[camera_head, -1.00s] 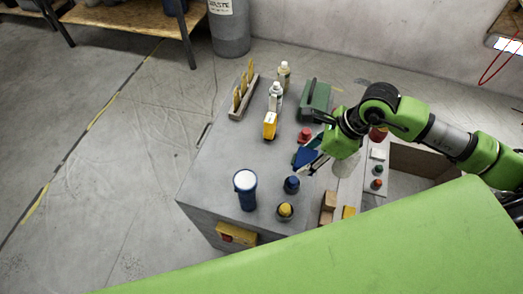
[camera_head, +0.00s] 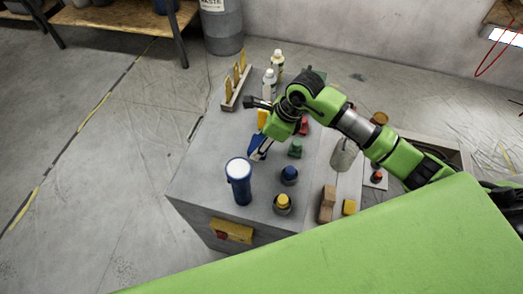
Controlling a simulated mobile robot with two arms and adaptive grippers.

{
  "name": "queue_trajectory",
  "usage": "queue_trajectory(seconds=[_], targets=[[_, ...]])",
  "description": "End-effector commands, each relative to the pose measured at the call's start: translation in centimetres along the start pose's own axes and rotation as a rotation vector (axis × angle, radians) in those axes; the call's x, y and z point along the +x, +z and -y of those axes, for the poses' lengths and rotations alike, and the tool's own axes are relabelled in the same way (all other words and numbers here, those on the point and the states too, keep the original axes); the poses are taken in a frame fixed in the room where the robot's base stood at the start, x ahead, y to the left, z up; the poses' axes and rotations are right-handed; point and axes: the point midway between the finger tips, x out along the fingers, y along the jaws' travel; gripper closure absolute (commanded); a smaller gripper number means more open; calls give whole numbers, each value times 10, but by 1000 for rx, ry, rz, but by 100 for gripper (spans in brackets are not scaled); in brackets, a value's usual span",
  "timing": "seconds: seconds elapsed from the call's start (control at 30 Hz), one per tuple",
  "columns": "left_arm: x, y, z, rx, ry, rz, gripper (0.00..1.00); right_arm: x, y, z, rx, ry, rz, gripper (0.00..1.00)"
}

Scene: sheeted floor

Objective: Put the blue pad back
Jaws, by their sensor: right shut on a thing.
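The blue pad (camera_head: 257,154) is a small, dark blue piece at the tips of my right gripper (camera_head: 260,147). The gripper is shut on it and holds it over the grey worktop (camera_head: 210,160), behind the tall blue cup with a white top. My right arm comes in from the right and partly hides the yellow piece and the bottles behind it. I cannot tell whether the pad touches the worktop. My left gripper is out of view.
The blue cup (camera_head: 239,185) stands close in front of the pad. Blue (camera_head: 289,175), yellow (camera_head: 282,203), green (camera_head: 295,149) and red (camera_head: 304,126) knobs stand to the right. A rack with yellow pieces (camera_head: 236,82) and white bottles (camera_head: 270,79) are at the back.

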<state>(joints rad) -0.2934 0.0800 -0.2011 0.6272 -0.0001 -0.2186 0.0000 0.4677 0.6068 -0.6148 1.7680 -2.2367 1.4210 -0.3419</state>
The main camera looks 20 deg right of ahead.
Motion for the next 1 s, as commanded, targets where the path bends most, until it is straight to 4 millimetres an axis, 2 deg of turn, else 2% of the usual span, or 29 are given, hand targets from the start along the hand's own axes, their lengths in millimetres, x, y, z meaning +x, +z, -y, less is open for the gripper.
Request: queue_trajectory(seconds=[0.03, 0.13, 0.5, 0.53, 0.6, 1.0], targets=[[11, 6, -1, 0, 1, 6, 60, 15, -7, -1, 3, 4, -2, 72], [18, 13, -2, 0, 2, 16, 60, 27, -12, -1, 2, 2, 0, 72], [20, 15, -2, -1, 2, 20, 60, 29, -14, 0, 0, 0, -1, 72], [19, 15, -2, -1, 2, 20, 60, 28, -13, 0, 0, 0, 0, 47], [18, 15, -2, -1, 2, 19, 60, 28, -13, 0, 0, 1, 0, 35], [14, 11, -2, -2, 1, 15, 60, 23, -11, 0, 1, 1, 0, 35]])
